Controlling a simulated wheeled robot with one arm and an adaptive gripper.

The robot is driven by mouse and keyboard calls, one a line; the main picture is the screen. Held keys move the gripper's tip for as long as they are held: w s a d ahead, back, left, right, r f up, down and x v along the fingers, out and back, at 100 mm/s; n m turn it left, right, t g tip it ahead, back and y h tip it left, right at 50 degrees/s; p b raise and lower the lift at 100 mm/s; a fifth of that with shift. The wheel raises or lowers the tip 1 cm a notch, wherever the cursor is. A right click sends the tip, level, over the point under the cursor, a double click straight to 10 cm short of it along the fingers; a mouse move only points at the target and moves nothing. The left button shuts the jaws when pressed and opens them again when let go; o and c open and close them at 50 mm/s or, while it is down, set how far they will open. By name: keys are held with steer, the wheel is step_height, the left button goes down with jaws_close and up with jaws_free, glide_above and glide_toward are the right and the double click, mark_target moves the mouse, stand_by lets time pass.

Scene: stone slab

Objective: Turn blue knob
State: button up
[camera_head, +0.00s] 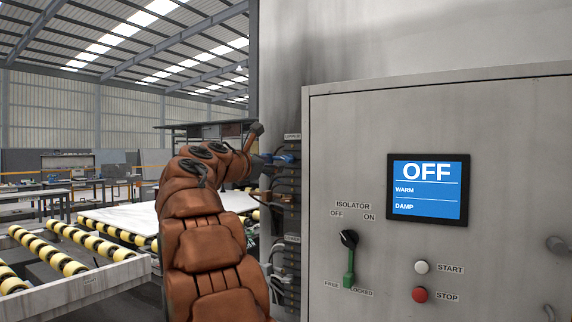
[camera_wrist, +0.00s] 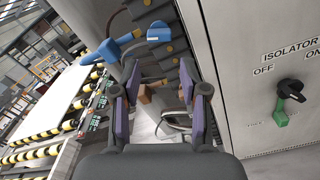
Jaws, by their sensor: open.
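A blue part with a T-shaped blue handle (camera_wrist: 108,48) and a blue block (camera_wrist: 158,32) show in the wrist view, at the dark stack on the cabinet's side. Which of them is the knob, I cannot tell for sure. Blue also shows small in the head view (camera_head: 285,158), by the upper end of the stack. My gripper (camera_wrist: 159,76) is open in the wrist view, its two purple-padded fingers apart. The blue parts lie beyond and above the fingertips in that picture, with no visible contact. In the head view my brown-covered arm hides most of the gripper.
A grey cabinet (camera_head: 330,120) fills the right, with an OFF screen (camera_head: 428,188), a black and green isolator switch (camera_head: 348,258), a white start button (camera_head: 422,267) and a red stop button (camera_head: 419,294). Cables hang by the dark stack (camera_head: 291,215). A roller conveyor (camera_head: 75,275) and pale slab lie left.

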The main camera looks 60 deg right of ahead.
mark_target(286, 161)
steer(key=shift+d+r+p, duration=0.15)
steer(key=shift+d+p, duration=0.4)
steer(key=shift+d, duration=1.5)
steer(key=shift+d+r+p, duration=0.15)
steer(key=shift+d+p, duration=0.35)
steer(key=shift+d, duration=1.55)
steer(key=shift+c, duration=0.4)
jaws_close()
